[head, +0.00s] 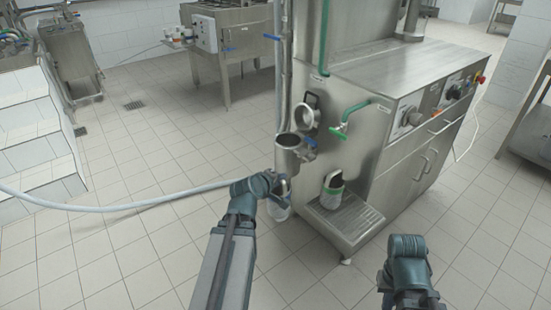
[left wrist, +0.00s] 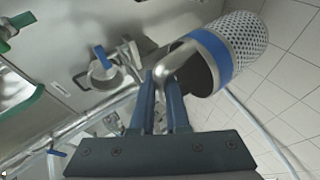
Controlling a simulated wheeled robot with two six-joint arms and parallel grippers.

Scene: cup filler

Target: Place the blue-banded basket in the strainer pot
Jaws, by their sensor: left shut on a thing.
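The blue-banded basket (left wrist: 243,42) is a perforated metal cylinder with a blue band at its open end and a bent metal handle. My left gripper (left wrist: 166,100) is shut on that handle. In the head view the basket (head: 279,209) hangs at my left gripper (head: 272,184), partly hidden by it. The strainer pot (head: 289,142) is an open-topped metal cup on the vertical pipe, above the basket and apart from it. My right arm's end (head: 408,268) is at the lower right, away from the machine; its fingers cannot be made out.
A green-banded basket (head: 333,189) stands on the machine's low metal platform (head: 345,219). A round port (head: 307,117) and a green-handled tap (head: 340,131) stick out from the steel machine (head: 385,80) near the pot. A pale hose (head: 120,207) crosses the floor at left.

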